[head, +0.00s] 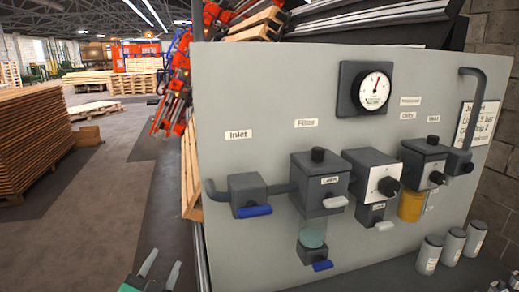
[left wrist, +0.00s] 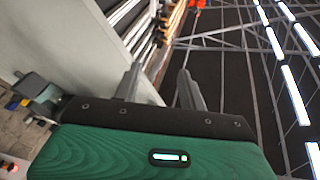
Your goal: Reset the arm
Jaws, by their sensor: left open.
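My left gripper (head: 165,258) is at the bottom left of the head view, left of the grey panel (head: 240,90). Its two grey fingers stand apart with nothing between them, and they touch nothing that I can see. In the left wrist view the open fingers (left wrist: 160,76) point up toward the ceiling, with the green gripper body below. My right gripper is not in view. The panel carries an inlet valve (head: 246,194) with a blue handle, a filter (head: 318,184) with a clear bowl, and a round gauge (head: 374,90).
Regulator (head: 371,172) and oiler with an amber bowl (head: 411,206) sit further right on the panel. Grey cans (head: 428,254) stand at lower right. Stacked boards (head: 32,135) and an orange robot arm (head: 175,85) are beyond. The floor (head: 120,190) left of the panel is clear.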

